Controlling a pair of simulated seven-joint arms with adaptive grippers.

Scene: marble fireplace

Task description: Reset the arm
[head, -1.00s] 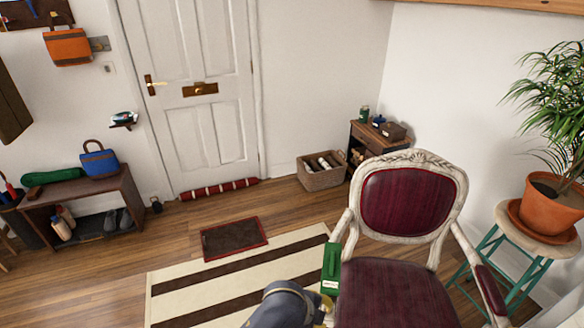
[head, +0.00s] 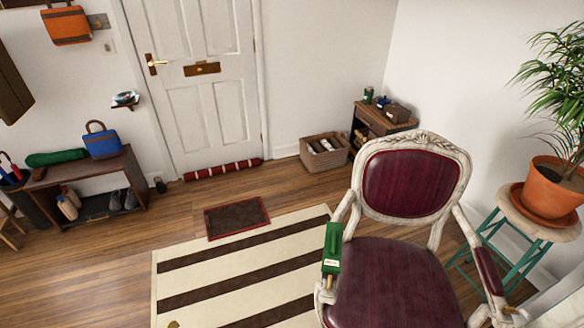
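Neither gripper shows clearly in the head view now. A small yellowish tip (head: 173,324) shows at the bottom edge over the striped rug; I cannot tell what it belongs to. A green box-like object (head: 332,248) with a pale label rests on the left arm of the chair, with nothing of mine touching it. The carved armchair (head: 395,270) has a dark red seat and back and stands at the lower right.
A striped rug (head: 235,262) and a dark doormat (head: 236,217) lie before the white door (head: 205,125). A shoe bench (head: 130,185) stands left. A basket (head: 324,152) and small cabinet (head: 383,130) stand behind the chair. A potted plant (head: 552,190) sits on a stool at right.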

